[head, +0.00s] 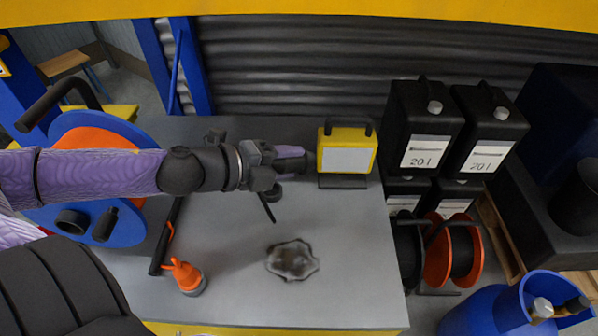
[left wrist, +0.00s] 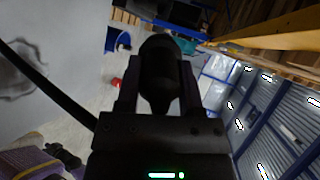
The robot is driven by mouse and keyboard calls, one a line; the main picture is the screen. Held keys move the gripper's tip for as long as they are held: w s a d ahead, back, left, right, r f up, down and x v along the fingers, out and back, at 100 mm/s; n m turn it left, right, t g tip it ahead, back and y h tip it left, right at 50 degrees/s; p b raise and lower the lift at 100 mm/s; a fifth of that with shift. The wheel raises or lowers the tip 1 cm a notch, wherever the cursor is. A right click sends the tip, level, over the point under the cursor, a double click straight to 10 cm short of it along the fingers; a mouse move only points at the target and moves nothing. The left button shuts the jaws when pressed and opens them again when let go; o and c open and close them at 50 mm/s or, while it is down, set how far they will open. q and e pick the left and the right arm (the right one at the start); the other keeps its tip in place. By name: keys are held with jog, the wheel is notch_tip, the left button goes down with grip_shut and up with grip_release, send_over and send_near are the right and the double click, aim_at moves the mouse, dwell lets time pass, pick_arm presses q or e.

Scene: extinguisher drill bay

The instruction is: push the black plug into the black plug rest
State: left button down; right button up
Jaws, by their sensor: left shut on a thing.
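My left gripper (head: 296,160) reaches in from the left over the grey bench, just left of the yellow work lamp. It is shut on the black plug (left wrist: 158,75), a dark piece with a rounded end between the fingers in the left wrist view. A black cable (left wrist: 45,85) runs from the left toward the gripper there. In the head view the gripper mostly hides the plug. A small dark round piece (head: 274,191) lies below the gripper; I cannot tell whether it is the black plug rest. My right gripper is not in view.
The yellow lamp (head: 346,150) stands right of the gripper. An orange-topped bottle (head: 186,277) and a dark stain (head: 292,260) are on the bench (head: 350,230) nearer the front. Black canisters (head: 424,125) stand to the right, and a blue reel (head: 128,225) to the left.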

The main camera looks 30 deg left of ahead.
pick_arm(q)
jog(key=w+a+f+m+g+b, duration=0.25)
jog(key=a+m+g+b, duration=0.35)
jog(key=a+m+g, duration=0.45)
jog(key=shift+w+d+f+m+g+y+b, duration=0.45)
jog(key=shift+f+m+y+b, duration=0.6)
jog(key=shift+f+m+b, duration=1.1)
jog(key=shift+w+d+f+m+g+y+b, duration=0.15)
jog(key=shift+w+f+m+y+b, duration=0.45)
jog(key=shift+f+m+y+b, duration=1.45)
jog(key=shift+w+d+f+m+g+y+b, duration=0.1)
jog(key=shift+w+d+f+m+g+b, duration=0.75)
jog(key=shift+m+b, duration=2.35)
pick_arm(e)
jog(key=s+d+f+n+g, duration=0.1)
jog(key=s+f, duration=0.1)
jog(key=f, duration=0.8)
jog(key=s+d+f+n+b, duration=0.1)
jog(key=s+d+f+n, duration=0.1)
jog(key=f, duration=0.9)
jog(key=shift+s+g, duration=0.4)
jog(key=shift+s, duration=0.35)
pick_arm(q)
jog(key=shift+s+a+f+n+t, duration=0.35)
jog(key=shift+a+n+t, duration=0.15)
jog(key=shift+n+t, duration=0.15)
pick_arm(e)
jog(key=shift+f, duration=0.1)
